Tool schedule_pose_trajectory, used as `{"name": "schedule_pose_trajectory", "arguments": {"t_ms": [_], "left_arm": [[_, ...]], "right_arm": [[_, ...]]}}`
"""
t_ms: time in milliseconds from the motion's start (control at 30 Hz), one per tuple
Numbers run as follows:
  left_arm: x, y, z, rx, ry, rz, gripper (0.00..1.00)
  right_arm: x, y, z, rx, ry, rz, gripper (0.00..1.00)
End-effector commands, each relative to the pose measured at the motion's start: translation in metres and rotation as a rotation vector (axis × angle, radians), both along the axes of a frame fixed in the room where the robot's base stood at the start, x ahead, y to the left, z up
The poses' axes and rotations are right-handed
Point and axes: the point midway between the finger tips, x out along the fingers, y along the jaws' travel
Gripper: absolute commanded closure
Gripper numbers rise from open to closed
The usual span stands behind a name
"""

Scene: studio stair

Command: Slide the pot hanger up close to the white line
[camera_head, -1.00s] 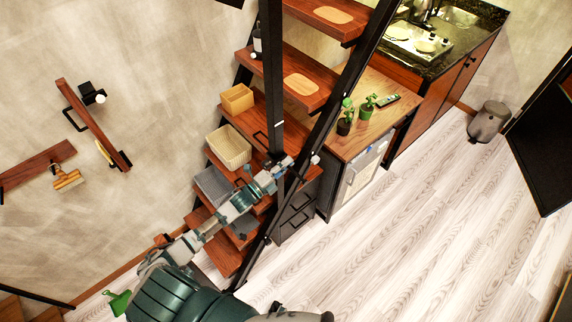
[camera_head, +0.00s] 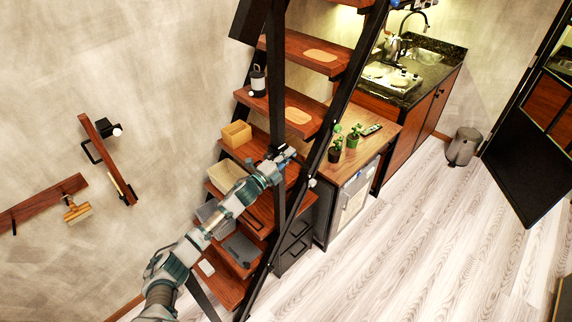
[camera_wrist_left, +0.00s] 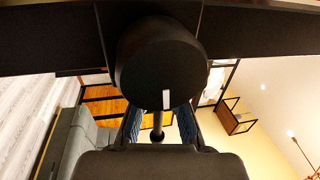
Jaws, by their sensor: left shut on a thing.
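My left gripper (camera_head: 284,155) is at the black upright post (camera_head: 278,105) beside the stairs. In the left wrist view, its two bluish fingers (camera_wrist_left: 159,124) are around a thin dark rod with a ball end (camera_wrist_left: 157,135), and the gripper is shut on it. The rod comes out from under a large round black piece (camera_wrist_left: 160,70), which looks like part of the pot hanger. A short white line (camera_wrist_left: 166,99) shows near the lower edge of this round piece. In the head view the hanger is too small and too covered to make out. My right gripper is not in view.
Wooden stair treads (camera_head: 290,115) with a tan box (camera_head: 236,134) and a woven basket (camera_head: 228,174) lie behind my left arm. A slanted black rail (camera_head: 325,135) runs right of the post. A cabinet with plants (camera_head: 353,137) stands beyond. The pale floor (camera_head: 410,230) is clear.

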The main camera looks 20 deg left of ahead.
Motion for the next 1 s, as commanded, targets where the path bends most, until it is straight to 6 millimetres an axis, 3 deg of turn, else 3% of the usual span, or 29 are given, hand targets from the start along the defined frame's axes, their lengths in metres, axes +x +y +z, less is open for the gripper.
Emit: {"name": "schedule_pose_trajectory", "arguments": {"t_ms": [133, 400, 433, 500, 533, 833, 1000], "left_arm": [[0.0, 0.0, 0.006, -0.002, -0.005, 0.0, 1.0], [0.0, 0.001, 0.006, -0.002, -0.004, 0.001, 1.0], [0.0, 0.001, 0.006, -0.002, -0.004, 0.001, 0.82], [0.0, 0.001, 0.005, -0.001, -0.003, 0.001, 0.65], [0.0, 0.001, 0.005, -0.001, -0.003, 0.001, 0.63], [-0.001, 0.001, 0.003, 0.0, 0.0, 0.002, 0.63], [-0.019, 0.01, -0.003, 0.0, 0.003, 0.002, 0.63]], "right_arm": [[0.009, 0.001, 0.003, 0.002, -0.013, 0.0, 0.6], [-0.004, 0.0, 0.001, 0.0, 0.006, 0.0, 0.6], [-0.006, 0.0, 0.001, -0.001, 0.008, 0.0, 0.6], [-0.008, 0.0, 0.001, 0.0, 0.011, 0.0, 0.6], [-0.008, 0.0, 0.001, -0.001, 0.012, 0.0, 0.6], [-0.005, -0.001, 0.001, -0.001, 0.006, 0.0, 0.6], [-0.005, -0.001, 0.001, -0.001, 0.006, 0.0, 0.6]]}}
